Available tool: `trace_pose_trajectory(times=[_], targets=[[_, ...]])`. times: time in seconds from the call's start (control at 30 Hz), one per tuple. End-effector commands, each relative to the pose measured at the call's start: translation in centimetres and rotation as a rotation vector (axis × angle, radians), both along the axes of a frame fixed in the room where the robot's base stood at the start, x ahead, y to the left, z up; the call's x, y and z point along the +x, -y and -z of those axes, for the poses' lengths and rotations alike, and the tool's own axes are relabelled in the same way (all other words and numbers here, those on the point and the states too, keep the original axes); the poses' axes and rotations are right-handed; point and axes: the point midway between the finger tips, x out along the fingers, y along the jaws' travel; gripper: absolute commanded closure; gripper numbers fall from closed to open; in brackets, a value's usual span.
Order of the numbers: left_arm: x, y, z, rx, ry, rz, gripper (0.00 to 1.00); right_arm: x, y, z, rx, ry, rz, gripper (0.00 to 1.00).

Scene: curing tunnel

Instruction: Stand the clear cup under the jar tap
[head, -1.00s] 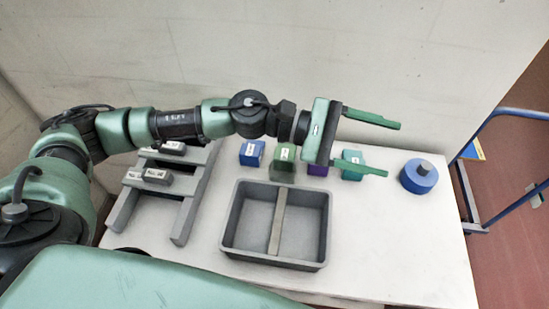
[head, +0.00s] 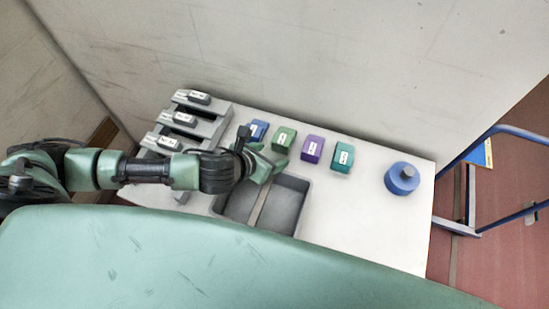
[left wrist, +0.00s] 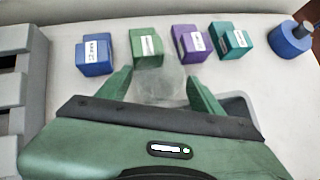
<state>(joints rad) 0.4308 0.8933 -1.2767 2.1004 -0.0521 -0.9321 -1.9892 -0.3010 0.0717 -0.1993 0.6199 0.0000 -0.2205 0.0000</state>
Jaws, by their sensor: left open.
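My left gripper (head: 266,168) is open over the far edge of the grey tray, just in front of the green block. In the left wrist view, the left gripper (left wrist: 158,80) has its fingers spread on either side of a faint see-through shape, which looks like the clear cup (left wrist: 160,86). The jaws are not closed on it. In the head view the cup cannot be made out. I see no jar with a tap that I can name for certain. My right gripper is not in view.
A row of blue (head: 258,131), green (head: 283,138), purple (head: 312,148) and teal (head: 342,157) labelled blocks stands behind the tray (head: 289,206). A blue cylinder with a grey knob (head: 402,179) stands at right. A grey stepped rack (head: 215,110) is at left.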

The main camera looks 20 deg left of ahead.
Motion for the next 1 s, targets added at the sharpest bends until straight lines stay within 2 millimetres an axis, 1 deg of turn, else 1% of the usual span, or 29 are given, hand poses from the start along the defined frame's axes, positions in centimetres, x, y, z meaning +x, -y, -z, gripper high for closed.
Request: trace_pose_trajectory(times=[0.07,0.23,0.37,0.5,0.67,0.7,0.77,0.8,0.83,0.9,1.0], targets=[[0.4,0.1,0.4,0.001,-0.001,-0.001,0.34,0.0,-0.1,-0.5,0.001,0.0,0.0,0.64],[1.6,0.4,2.3,0.001,0.0,-0.001,0.34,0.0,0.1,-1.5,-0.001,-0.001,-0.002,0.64],[2.6,0.8,3.5,0.0,0.001,-0.001,0.34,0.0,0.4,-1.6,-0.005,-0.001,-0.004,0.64],[3.0,1.0,3.9,-0.001,0.002,0.001,0.34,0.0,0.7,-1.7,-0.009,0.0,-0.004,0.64],[3.0,0.9,4.0,-0.001,0.002,0.001,0.34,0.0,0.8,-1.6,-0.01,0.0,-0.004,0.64],[3.0,0.9,4.0,-0.001,0.002,0.0,0.37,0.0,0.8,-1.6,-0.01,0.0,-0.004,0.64],[3.0,0.9,4.0,-0.001,0.002,0.0,0.53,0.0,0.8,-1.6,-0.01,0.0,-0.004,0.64],[3.0,0.9,4.0,-0.001,0.002,0.0,0.65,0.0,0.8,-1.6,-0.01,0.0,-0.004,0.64],[3.0,0.9,4.0,-0.001,0.002,0.0,0.73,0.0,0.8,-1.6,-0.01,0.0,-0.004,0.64],[3.0,0.9,3.9,-0.001,0.002,0.0,0.85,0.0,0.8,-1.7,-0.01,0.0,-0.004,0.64],[3.0,0.9,3.9,-0.001,0.002,0.0,0.85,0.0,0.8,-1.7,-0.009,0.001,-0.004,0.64]])
